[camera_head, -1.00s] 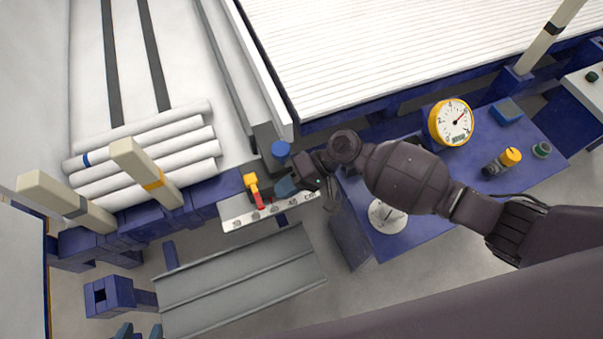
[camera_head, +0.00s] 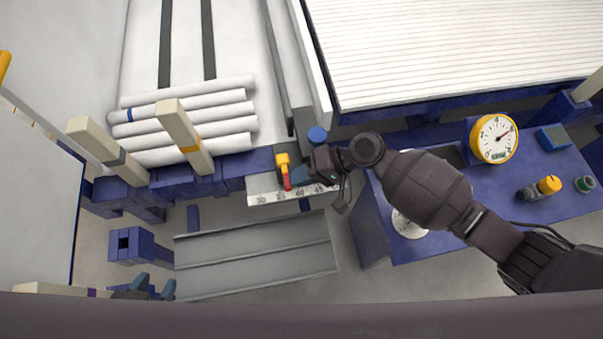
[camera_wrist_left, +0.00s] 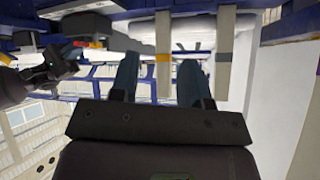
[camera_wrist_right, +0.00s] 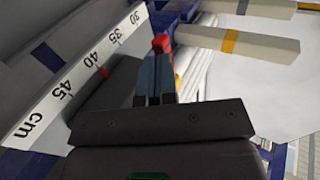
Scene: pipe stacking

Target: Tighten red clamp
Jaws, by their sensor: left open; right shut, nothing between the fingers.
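The red clamp has a red lever (camera_head: 287,182) and a yellow part (camera_head: 283,161). It sits at the rail end of the white ruler (camera_head: 262,198), near the 35 mark. My right gripper (camera_head: 295,179) is shut with nothing between its fingers, its tips right at the red lever. In the right wrist view the closed fingers (camera_wrist_right: 157,70) point at the red tip (camera_wrist_right: 162,42); whether they touch I cannot tell. My left gripper (camera_head: 154,286) is low at the left, open and empty; its parted fingers (camera_wrist_left: 157,78) show in the left wrist view, far from the clamp.
White pipes (camera_head: 190,120) lie stacked behind upright cream posts (camera_head: 185,140). A grey channel tray (camera_head: 255,255) is below the ruler. A blue table (camera_head: 450,215) at the right carries a yellow gauge (camera_head: 494,138). A blue knob (camera_head: 317,134) stands beside my right gripper.

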